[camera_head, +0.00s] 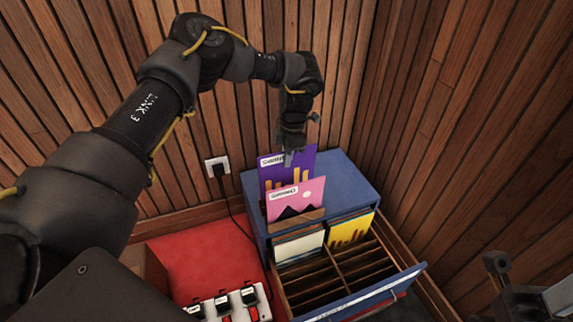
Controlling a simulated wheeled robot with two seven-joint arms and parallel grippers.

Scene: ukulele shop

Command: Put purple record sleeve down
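The purple record sleeve (308,160) stands upright at the back left of the blue record cabinet, behind a pink sleeve (310,192). It has a white label at its top left and yellow-orange bars; its lower part is hidden by the pink sleeve. My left gripper (289,157) points down at its top edge, with one finger in front of the sleeve and the other hidden behind it. It looks shut on the sleeve. My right gripper (506,284) is at the lower right, away from the cabinet, only partly visible; its opening is unclear.
The blue cabinet (345,178) has a pulled-out divided drawer with several empty slots (355,268). A white sleeve (298,247) and a yellow sleeve (350,231) stand in it. A red surface (205,262) and a power strip (232,305) lie left. Wooden walls close off the back and right.

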